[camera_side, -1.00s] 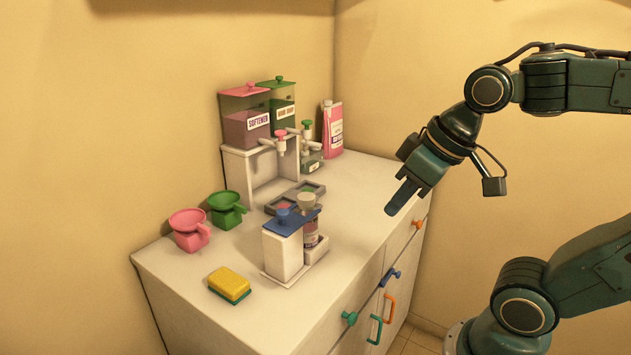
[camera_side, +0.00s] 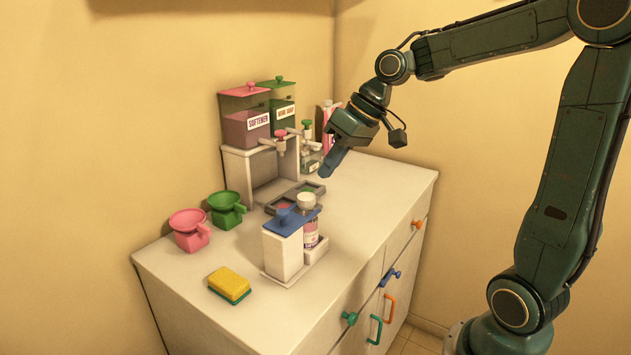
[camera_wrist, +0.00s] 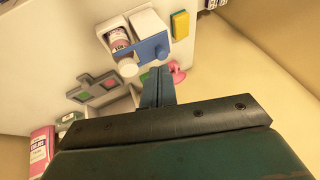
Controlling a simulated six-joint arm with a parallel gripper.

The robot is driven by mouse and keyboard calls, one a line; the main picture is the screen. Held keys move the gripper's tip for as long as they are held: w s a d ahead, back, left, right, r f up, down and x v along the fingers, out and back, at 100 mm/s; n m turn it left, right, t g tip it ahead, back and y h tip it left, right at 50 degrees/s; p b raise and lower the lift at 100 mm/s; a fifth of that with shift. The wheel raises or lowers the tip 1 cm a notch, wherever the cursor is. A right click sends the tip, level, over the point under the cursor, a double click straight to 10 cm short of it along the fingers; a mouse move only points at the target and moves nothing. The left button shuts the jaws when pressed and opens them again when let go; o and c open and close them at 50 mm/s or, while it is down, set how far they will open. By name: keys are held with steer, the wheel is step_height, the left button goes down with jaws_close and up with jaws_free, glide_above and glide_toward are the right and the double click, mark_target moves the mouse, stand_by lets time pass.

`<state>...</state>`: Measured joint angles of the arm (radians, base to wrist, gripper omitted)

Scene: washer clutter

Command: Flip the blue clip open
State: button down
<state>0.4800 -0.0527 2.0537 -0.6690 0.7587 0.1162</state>
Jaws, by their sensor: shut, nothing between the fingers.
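A flat blue piece, which looks like the blue clip (camera_side: 291,222), lies across the top of a white upright box (camera_side: 283,255) and has a blue knob on it. It also shows in the wrist view as the blue piece (camera_wrist: 153,48) on the white box, and it looks down on the box. A white-capped bottle (camera_side: 310,232) stands right beside it. My gripper (camera_side: 325,173) is shut and empty, in the air above and behind the clip, apart from it. In the wrist view its fingers (camera_wrist: 157,84) are together, just below the clip.
Two dispensers, pink-lidded (camera_side: 246,118) and green-lidded (camera_side: 280,108), stand on a white stand behind. A grey tray (camera_side: 274,207) sits behind the clip. The right counter top is clear.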

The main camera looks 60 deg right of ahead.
steer(key=shift+y, duration=0.6)
steer(key=shift+w+d+f, duration=0.3)
steer(key=shift+w+d, duration=0.5)
steer(key=shift+d, duration=0.05)
steer(key=shift+w+d+f, duration=0.25)
steer(key=shift+w+d, duration=0.55)
glide_toward(285, 230)
steer(key=shift+w+d+f, duration=0.2)
steer(key=shift+w+f, duration=0.35)
steer(key=shift+w, duration=0.15)
steer(key=shift+w+d+f, duration=0.25)
steer(key=shift+w+f, duration=0.25)
steer(key=shift+w, duration=0.2)
steer(key=shift+w+d+f, duration=0.2)
steer(key=shift+w+f, duration=0.35)
steer(key=shift+w, duration=0.15)
steer(key=shift+a, duration=2.55)
steer(key=v, duration=1)
steer(key=shift+d, duration=0.15)
